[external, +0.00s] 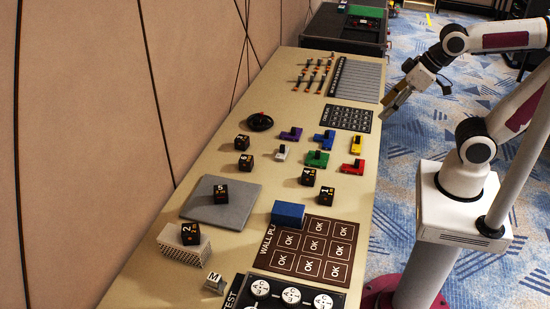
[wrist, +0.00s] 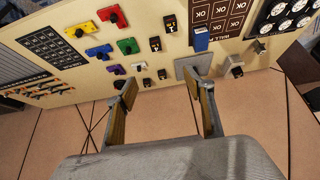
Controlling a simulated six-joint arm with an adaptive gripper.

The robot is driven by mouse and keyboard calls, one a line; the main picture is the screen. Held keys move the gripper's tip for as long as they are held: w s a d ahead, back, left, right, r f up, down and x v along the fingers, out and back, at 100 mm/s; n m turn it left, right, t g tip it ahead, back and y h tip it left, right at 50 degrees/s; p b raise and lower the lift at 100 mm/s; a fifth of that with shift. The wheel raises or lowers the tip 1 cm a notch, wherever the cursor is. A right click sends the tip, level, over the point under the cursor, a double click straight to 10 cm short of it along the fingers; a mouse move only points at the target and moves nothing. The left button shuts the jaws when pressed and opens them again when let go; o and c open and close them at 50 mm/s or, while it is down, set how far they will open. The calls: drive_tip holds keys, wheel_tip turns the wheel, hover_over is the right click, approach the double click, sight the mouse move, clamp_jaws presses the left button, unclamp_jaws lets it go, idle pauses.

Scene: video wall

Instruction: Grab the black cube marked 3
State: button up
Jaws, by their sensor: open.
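Several black cubes with orange and white marks stand on the beige table. Two are at the left-middle, a rear cube (external: 242,142) and a nearer cube (external: 246,162); their digits are too small to read, so I cannot tell which cube is marked 3. Two more stand to the right, one cube (external: 308,177) and one seemingly marked 1 (external: 326,196). A cube marked 5 (external: 221,192) sits on a grey plate, and a cube marked 2 (external: 190,233) on a mesh block. My gripper (external: 396,102) is open and empty, above the floor beyond the table's right edge, apart from all cubes.
Colored toy blocks, including a green one (external: 318,158) and a red one (external: 352,166), stand behind the right-hand cubes. A blue block (external: 287,214) stands by the brown OK panel (external: 312,250). A black round knob (external: 260,121) is behind the left cubes. A wall borders the table's left.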

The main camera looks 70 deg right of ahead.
drive_tip(key=w+d+f+t, duration=0.1)
drive_tip(key=w+d+f, duration=0.15)
drive_tip(key=w, duration=0.75)
drive_tip(key=w+d+f+t+h, duration=0.1)
drive_tip(key=w+d+f, duration=0.15)
drive_tip(key=w, duration=0.75)
drive_tip(key=w+d+f+t, duration=0.2)
drive_tip(key=w+d, duration=0.1)
drive_tip(key=w, duration=0.8)
drive_tip(key=w+d+f+t, duration=0.1)
drive_tip(key=w+d+f, duration=0.3)
drive_tip(key=w+f, duration=0.5)
drive_tip(key=m+t, duration=0.1)
drive_tip(key=t, duration=0.1)
approach(242, 138)
drive_tip(key=shift+w+a+f, duration=0.15)
drive_tip(key=shift+w+f, duration=0.1)
drive_tip(key=shift+w, duration=0.05)
drive_tip(key=shift+x, duration=1.3)
drive_tip(key=shift+w, duration=0.1)
drive_tip(key=shift+x, duration=2.5)
